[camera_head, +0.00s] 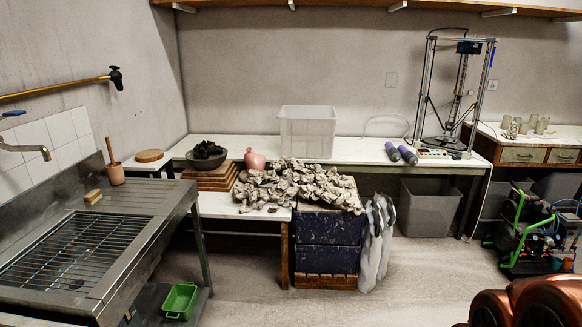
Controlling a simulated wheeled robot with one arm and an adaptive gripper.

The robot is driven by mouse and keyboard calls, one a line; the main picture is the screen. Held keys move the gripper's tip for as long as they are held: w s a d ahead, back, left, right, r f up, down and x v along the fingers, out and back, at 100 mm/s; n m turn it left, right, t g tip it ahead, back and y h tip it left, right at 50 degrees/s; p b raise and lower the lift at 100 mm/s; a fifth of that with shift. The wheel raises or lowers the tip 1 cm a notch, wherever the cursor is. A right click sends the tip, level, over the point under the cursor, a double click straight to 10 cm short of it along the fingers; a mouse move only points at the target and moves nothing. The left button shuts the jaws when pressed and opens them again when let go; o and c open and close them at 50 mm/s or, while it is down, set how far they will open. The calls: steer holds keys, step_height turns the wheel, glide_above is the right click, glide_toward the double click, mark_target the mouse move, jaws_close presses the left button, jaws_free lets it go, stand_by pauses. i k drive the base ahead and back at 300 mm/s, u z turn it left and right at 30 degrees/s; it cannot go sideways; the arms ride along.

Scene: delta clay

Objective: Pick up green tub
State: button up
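The green tub (180,300) is a small open rectangular container with a rim. It sits at the lower left on a low metal shelf (152,300) under the sink unit, near the shelf's right end. It looks empty and upright. My gripper is not visible in this view. A copper-brown rounded shape enters at the lower right corner; I cannot tell what it is.
The metal sink (160,205) with a grate overhangs beside the tub, and its leg (203,248) stands close by. A blue cabinet (325,245) bears crumpled clay. A grey bin (428,207) and a green-framed machine (525,240) stand right. The middle floor (270,308) is clear.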

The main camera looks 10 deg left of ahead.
mark_target(179, 304)
steer(key=u, duration=0.05)
steer(key=i, duration=1.65)
steer(key=u, duration=1.25)
steer(key=i, duration=1)
steer(key=u, duration=1.25)
steer(key=i, duration=0.3)
steer(key=u, duration=0.1)
